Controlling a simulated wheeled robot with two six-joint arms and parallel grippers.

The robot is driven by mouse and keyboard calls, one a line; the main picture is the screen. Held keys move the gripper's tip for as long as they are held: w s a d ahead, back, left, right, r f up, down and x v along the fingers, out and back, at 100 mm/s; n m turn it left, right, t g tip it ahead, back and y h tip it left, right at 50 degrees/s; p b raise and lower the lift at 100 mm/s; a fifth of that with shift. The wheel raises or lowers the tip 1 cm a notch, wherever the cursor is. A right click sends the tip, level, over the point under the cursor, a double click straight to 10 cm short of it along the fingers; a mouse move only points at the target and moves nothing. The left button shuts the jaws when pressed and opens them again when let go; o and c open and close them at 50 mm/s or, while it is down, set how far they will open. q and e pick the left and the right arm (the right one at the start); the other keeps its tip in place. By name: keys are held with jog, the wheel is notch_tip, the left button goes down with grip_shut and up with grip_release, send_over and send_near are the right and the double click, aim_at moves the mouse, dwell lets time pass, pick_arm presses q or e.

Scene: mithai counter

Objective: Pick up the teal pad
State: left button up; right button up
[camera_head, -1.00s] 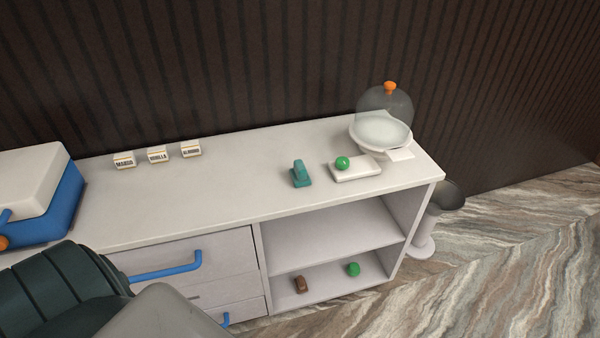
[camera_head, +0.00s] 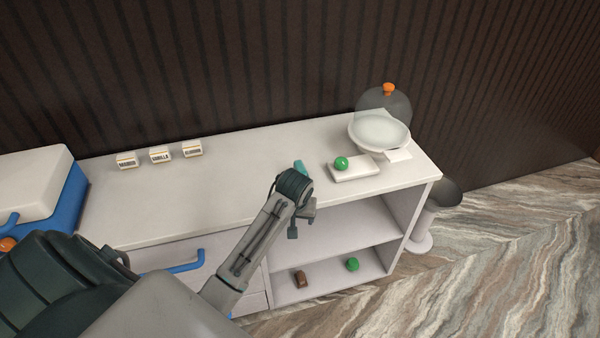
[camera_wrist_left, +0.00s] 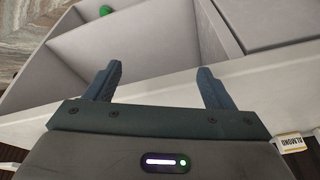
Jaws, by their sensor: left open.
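The teal pad (camera_head: 299,166) is on the white counter, left of the small white slab. In the head view only its top edge shows, as my left wrist covers the rest. It cannot be made out in the left wrist view. My left gripper (camera_head: 303,222) is at the counter's front edge, just in front of the pad. In the left wrist view its two fingers (camera_wrist_left: 158,85) are wide apart with nothing between them. My right gripper is not in view.
The white slab (camera_head: 356,170) carries a green ball (camera_head: 341,163). A white dish (camera_head: 379,134) with a clear dome stands behind it. Label blocks, including one marked almond (camera_head: 192,149), stand along the back. A blue-and-white box (camera_head: 70,205) is at left. The counter's middle is clear.

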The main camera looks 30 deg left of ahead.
aim_at(300, 165)
pick_arm(q)
jog(key=w+a+r+n, duration=0.1)
jog(key=w+r, duration=0.2)
jog(key=w, duration=0.1)
jog(key=w+a+r+n, duration=0.2)
jog(key=w+r, duration=0.2)
jog(key=w, duration=0.1)
jog(key=w+a+r+n, duration=0.1)
jog(key=w+a+r, duration=0.1)
jog(key=w, duration=0.3)
jog(key=shift+w+a+r+n+g, duration=0.15)
jog(key=shift+r+n+g, duration=0.15)
jog(key=shift+r, duration=0.6)
jog(key=p+x, duration=0.1)
jog(key=x, duration=0.4)
jog(key=shift+a, duration=0.15)
jog(key=shift+a+f+p, duration=0.35)
jog(key=shift+f+p, duration=0.2)
jog(key=shift+p, duration=0.2)
jog(key=x, duration=0.1)
jog(key=p+x, duration=0.1)
jog(key=x, duration=0.1)
jog(key=shift+a, duration=0.35)
jog(key=shift+w+a+f, duration=0.1)
jog(key=shift+f, duration=0.4)
jog(key=c, duration=1.2)
jog(key=shift+o, duration=0.2)
jog(key=shift+r, duration=0.1)
